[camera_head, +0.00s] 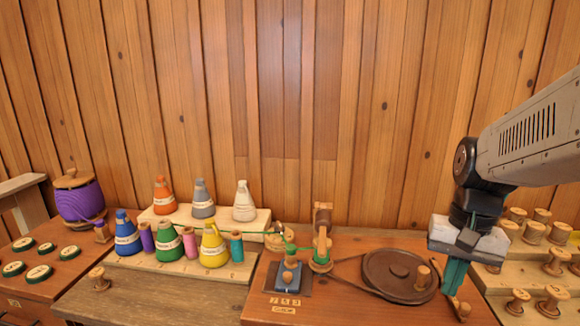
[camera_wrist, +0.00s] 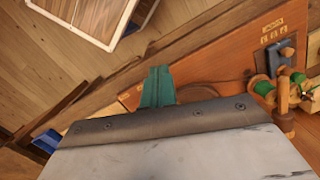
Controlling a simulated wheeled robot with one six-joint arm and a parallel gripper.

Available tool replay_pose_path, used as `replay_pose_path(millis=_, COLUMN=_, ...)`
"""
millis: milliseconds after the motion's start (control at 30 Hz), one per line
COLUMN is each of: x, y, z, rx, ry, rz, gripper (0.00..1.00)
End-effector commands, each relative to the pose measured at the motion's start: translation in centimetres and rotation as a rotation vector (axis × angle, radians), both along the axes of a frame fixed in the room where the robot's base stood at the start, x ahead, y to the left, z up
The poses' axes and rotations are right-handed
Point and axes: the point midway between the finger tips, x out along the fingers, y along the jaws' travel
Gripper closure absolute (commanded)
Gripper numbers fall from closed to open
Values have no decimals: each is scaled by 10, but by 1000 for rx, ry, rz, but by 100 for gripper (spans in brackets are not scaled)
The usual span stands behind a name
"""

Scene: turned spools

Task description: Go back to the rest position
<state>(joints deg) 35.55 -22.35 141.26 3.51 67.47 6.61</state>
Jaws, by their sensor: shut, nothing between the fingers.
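My gripper (camera_head: 455,277) hangs at the right in the head view, fingers pointing down, beside the brown wheel (camera_head: 398,276) of the winding machine. Its teal fingers are closed together with nothing between them; they also show in the wrist view (camera_wrist: 157,88). The fingers are over the right part of the machine's orange-brown board (camera_head: 340,306). Whether they touch anything below cannot be told.
Thread cones, such as the yellow cone (camera_head: 213,246), and small spools stand on a stepped wooden rack (camera_head: 185,267) at left. A green thread runs to the winder post (camera_head: 322,238). Wooden spools (camera_head: 555,262) stand at far right. A purple pot (camera_head: 79,200) is far left.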

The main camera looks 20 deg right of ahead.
Motion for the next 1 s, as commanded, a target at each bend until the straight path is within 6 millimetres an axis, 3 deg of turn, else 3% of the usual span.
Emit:
replay_pose_path(millis=33, x=-1, y=21, z=7, rx=-21, ry=-19, rz=118, gripper=100)
replay_pose_path(millis=200, x=-13, y=74, z=22, rx=-80, ry=-76, rz=445, gripper=100)
replay_pose_path(millis=400, x=-23, y=116, z=34, rx=-125, ry=-164, rz=666, gripper=100)
replay_pose_path(millis=600, x=-25, y=133, z=41, rx=-132, ry=-205, rz=753, gripper=100)
replay_pose_path(millis=1000, x=-24, y=134, z=41, rx=-131, ry=-204, rz=756, gripper=100)
